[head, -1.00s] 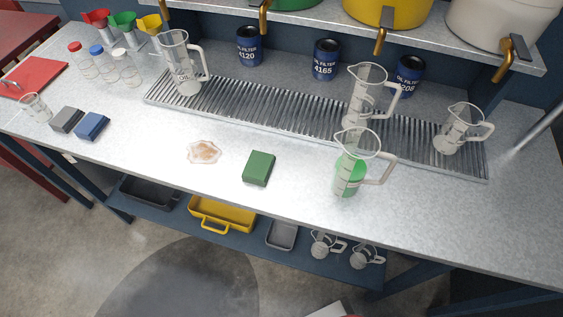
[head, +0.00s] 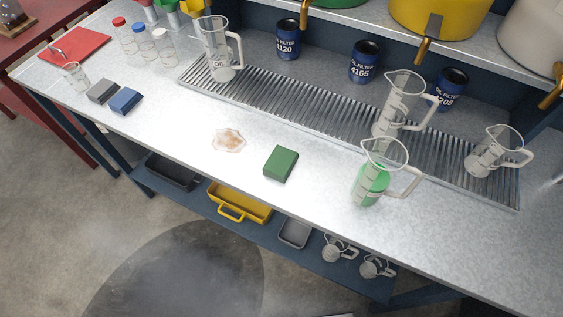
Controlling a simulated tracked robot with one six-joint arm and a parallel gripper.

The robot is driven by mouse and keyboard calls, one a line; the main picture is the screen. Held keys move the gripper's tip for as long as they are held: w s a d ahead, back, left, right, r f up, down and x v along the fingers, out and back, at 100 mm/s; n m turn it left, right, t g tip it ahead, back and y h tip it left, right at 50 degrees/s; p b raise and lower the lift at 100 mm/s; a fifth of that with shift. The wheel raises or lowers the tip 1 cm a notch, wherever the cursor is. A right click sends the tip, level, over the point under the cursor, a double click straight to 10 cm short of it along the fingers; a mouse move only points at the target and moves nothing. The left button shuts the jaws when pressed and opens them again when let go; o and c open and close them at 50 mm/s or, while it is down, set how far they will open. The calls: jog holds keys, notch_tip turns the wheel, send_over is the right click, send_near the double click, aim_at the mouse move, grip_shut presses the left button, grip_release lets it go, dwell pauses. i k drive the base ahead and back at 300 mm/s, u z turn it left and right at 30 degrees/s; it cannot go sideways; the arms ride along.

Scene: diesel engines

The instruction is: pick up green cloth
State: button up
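The green cloth (head: 281,163) is a folded, block-like square lying flat on the grey workbench (head: 330,212), near its front edge. It lies between a brownish spill (head: 228,140) on its left and a jug with green liquid (head: 371,184) on its right. Nothing covers the cloth or touches it. My gripper is not in view.
Grey (head: 103,91) and blue (head: 125,101) folded cloths lie at the left. Clear jugs stand on a ribbed drain grate (head: 290,108) behind. Oil filters (head: 365,62) stand at the back under a shelf with taps. A yellow tray (head: 240,203) sits on the lower shelf.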

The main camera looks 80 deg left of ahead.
aim_at(282, 161)
jog(key=z, duration=0.05)
jog(key=k, duration=1.6)
jog(key=u, duration=2.4)
jog(key=i, duration=0.65)
jog(key=u, duration=0.1)
